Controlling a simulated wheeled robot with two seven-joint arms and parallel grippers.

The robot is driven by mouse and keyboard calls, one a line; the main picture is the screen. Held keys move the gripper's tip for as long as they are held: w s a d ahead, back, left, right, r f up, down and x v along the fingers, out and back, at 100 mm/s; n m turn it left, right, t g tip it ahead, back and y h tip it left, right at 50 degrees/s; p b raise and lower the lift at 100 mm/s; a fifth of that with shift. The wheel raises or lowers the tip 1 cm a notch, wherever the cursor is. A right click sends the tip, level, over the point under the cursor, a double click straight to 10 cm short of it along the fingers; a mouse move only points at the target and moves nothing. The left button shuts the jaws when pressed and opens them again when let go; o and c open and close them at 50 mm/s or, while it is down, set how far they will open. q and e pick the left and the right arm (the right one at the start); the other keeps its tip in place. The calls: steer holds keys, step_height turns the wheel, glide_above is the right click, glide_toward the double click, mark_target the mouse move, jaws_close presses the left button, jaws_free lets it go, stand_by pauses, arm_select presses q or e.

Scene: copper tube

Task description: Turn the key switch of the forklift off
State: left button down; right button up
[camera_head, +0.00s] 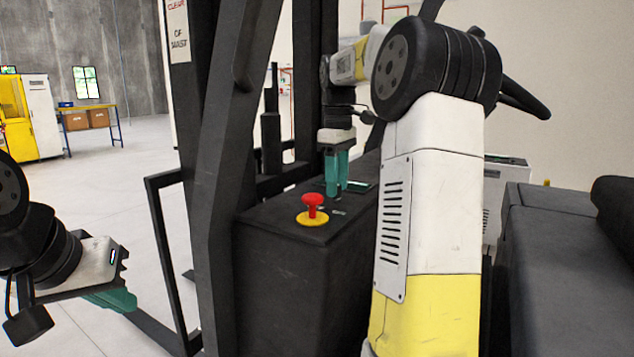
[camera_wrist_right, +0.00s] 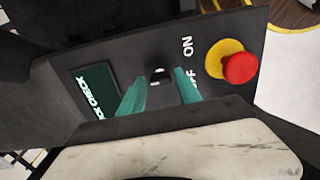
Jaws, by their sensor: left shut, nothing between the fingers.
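The key switch (camera_wrist_right: 158,74) is a small dark piece with light glints on the black forklift console (camera_head: 300,250); in the head view I cannot make it out clearly. My right gripper (camera_head: 337,190) points down over the console, its teal fingers apart. In the right wrist view its fingertips (camera_wrist_right: 160,78) lie on either side of the key switch, with a gap; contact cannot be told. The "ON" label (camera_wrist_right: 188,45) is clear and the "OFF" label is partly hidden by a finger. My left gripper (camera_head: 112,299) is shut and empty at the lower left, away from the console.
A red stop button (camera_head: 312,200) on a yellow base stands beside the right gripper on the console. A small green display (camera_wrist_right: 97,90) is on the other side. Black forklift posts (camera_head: 225,150) rise at the left of the console. A black seat (camera_head: 560,260) is at the right.

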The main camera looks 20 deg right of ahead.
steer(key=shift+o, duration=0.6)
step_height(320, 180, up, 7)
steer(key=shift+r, duration=0.45)
